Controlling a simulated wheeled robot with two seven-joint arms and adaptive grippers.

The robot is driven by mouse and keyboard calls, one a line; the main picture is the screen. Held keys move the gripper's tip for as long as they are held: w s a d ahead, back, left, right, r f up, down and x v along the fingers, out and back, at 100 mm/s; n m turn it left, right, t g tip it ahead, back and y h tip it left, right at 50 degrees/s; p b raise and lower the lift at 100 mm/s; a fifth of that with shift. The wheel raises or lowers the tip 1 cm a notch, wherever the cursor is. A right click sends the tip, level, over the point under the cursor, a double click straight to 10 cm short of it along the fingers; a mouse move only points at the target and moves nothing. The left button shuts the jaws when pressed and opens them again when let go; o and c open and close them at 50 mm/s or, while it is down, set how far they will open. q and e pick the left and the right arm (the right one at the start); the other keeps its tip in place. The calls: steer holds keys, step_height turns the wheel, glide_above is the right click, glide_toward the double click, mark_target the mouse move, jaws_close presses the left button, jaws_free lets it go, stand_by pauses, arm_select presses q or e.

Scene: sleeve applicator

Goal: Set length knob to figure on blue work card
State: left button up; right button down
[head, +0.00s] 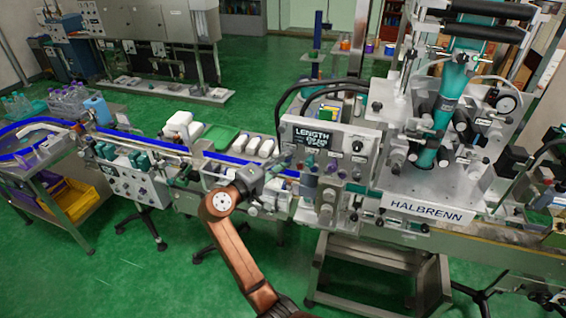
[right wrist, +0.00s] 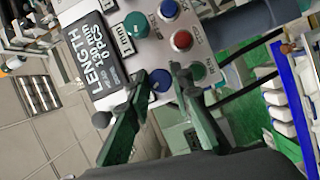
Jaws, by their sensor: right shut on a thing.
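The control panel (head: 326,140) has a black display (head: 313,139) headed LENGTH. In the right wrist view the display (right wrist: 92,62) shows a figure in mm and "0 PCS"; I cannot read the figure surely. In the head view the right gripper (head: 284,164) meets the panel's left edge. I cannot make out the blue work card. My left gripper is not in view.
A red button (right wrist: 182,40) and a green button (right wrist: 197,71) sit close to the fingers. A conveyor with blue rails (head: 165,144) runs left of the panel, with white bottles (head: 250,146) behind it. The HALBRENN machine (head: 430,212) stands at right. Green floor lies in front.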

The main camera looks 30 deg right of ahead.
steer(key=m+t+y+p, duration=0.1)
steer(key=m+y, duration=0.1)
steer(key=m, duration=0.2)
steer(key=m+y+p, duration=0.1)
steer(key=m+y, duration=0.1)
steer(key=m, duration=0.2)
steer(key=shift+s+d+r+m+t+y, duration=0.1)
steer(key=shift+s+m+t+y, duration=0.05)
steer(key=shift+m+t+y, duration=0.2)
stand_by(0.4)
steer(key=c, duration=1.7)
jaws_free()
steer(key=shift+r, duration=0.1)
